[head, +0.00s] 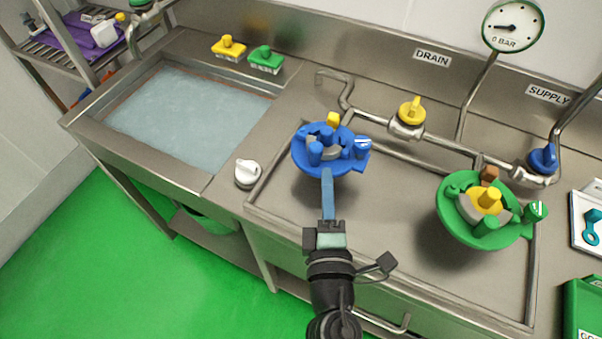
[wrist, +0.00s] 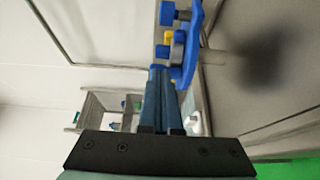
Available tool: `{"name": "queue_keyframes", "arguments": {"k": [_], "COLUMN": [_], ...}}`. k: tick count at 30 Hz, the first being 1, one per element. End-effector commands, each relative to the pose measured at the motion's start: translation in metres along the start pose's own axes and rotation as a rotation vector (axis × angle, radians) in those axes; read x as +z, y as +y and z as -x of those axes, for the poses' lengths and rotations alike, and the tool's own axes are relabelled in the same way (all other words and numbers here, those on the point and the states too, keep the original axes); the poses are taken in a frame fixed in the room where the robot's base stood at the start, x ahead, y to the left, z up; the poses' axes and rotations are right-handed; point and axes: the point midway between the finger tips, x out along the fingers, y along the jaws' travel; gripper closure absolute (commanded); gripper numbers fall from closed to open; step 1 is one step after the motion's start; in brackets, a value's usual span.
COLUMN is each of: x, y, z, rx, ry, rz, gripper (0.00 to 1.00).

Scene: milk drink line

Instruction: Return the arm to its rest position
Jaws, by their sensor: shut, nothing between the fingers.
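My gripper (head: 327,174) is shut and empty, at the front of the steel counter. In the head view its blue-grey fingers point away from me toward the blue round fitting (head: 343,167). The fingertips overlap the fitting's lower edge in the picture; I cannot tell whether they touch it. In the wrist view the closed fingers (wrist: 160,72) point up the picture, with the blue fitting (wrist: 190,62) just to their right. The black gripper body (wrist: 160,155) fills the bottom of that view.
A green round fitting (head: 455,226) with a yellow knob stands at the right of the tray. A water-filled sink (head: 185,110) lies at the left, with a white knob (head: 248,173) near it. Pipes with a yellow valve (head: 411,110) and a blue valve (head: 543,159) run behind. Green floor (head: 130,260) is open at front left.

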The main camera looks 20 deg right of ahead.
Motion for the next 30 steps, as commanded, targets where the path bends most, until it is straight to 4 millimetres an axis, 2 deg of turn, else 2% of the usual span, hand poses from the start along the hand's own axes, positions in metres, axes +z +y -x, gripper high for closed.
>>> {"name": "queue_keyframes", "arguments": {"k": [3, 7, 15, 17, 20, 23, 27, 29, 30], "x": [0.014, 0.022, 0.023, 0.02, 0.008, -0.012, -0.043, -0.056, -0.064], "y": [-0.001, 0.0, 0.001, 0.007, 0.038, 0.097, 0.2, 0.245, 0.274], "z": [0.007, 0.01, 0.011, 0.008, -0.004, -0.022, -0.038, -0.039, -0.037], "rx": [-0.001, 0.0, 0.001, 0.013, 0.063, 0.15, 0.276, 0.319, 0.343], "ry": [0.001, 0.003, 0.004, 0.004, 0.005, 0.017, 0.09, 0.145, 0.187], "rz": [0.0, 0.0, -0.001, -0.022, -0.128, -0.329, -0.688, -0.837, -0.932], "gripper": [1.0, 1.0, 1.0, 1.0, 1.0, 1.0, 1.0, 1.0, 1.0]}}
